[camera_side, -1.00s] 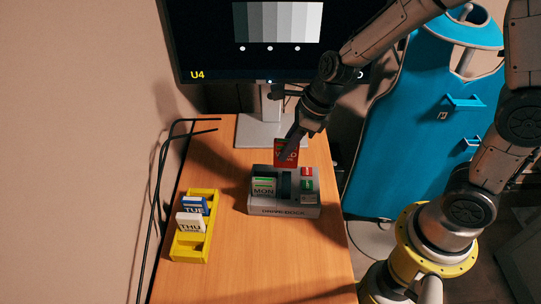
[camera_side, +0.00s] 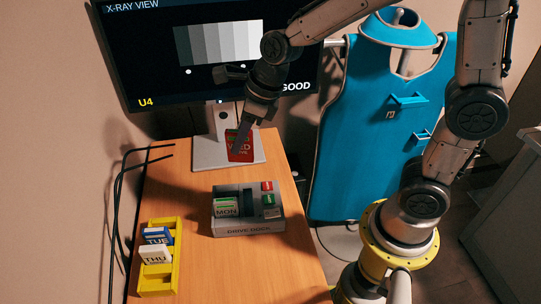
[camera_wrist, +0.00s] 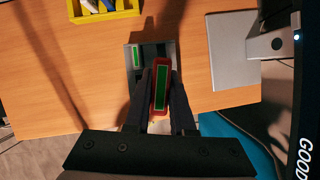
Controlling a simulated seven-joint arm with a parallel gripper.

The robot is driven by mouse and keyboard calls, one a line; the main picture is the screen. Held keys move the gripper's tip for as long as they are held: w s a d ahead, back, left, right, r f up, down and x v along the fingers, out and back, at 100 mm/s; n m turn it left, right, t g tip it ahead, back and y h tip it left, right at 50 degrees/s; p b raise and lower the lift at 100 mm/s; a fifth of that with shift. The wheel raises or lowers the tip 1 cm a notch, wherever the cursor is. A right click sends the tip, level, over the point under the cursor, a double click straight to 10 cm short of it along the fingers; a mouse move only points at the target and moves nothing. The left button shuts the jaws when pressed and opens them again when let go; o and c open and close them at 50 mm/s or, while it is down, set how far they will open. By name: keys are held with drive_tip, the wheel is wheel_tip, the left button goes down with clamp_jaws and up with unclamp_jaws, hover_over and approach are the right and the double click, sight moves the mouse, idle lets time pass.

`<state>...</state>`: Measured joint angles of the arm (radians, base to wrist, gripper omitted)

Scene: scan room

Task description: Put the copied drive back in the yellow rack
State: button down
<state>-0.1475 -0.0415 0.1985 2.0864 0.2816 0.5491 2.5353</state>
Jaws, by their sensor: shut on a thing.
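My gripper (camera_side: 243,138) is shut on a red drive (camera_side: 240,149) that reads WED and holds it upright above the grey drive dock (camera_side: 250,229). The wrist view shows the red drive (camera_wrist: 161,90) with a green strip between my fingers. The dock holds a drive labelled MON (camera_side: 227,208) with a green edge; the dark slot beside it looks empty. The yellow rack (camera_side: 158,284) is at the front left of the table. It holds a blue TUE drive (camera_side: 157,236) and a white THU drive (camera_side: 154,255), with open space at its front and back.
The dock has red, green and grey buttons (camera_side: 269,199) on its right. A monitor (camera_side: 134,75) showing GOOD stands behind on a grey foot (camera_side: 205,156). Black cables (camera_side: 117,200) run along the table's left edge. Bare wood (camera_side: 195,255) lies between rack and dock.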

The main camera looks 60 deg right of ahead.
drive_tip(key=w+a+f+n, duration=0.1)
drive_tip(key=w+a+f, duration=0.3)
drive_tip(key=w+a, duration=1)
drive_tip(key=shift+n+g+y, duration=0.3)
drive_tip(key=shift+n, duration=0.3)
drive_tip(key=shift+s+a+f, duration=0.35)
drive_tip(key=shift+a+f, duration=0.35)
drive_tip(key=shift+f, duration=1.2)
drive_tip(key=shift+s+a+f, duration=0.3)
drive_tip(key=shift+a+f, duration=0.35)
drive_tip(key=shift+f, duration=1.25)
drive_tip(key=shift+s+a+f, duration=0.35)
drive_tip(key=shift+a+f, duration=0.35)
drive_tip(key=shift+f, duration=1.2)
drive_tip(key=shift+f, duration=1)
drive_tip(key=c, duration=0.7)
unclamp_jaws()
drive_tip(key=shift+o, duration=0.3)
drive_tip(key=shift+f, duration=0.1)
drive_tip(key=shift+o, duration=0.6)
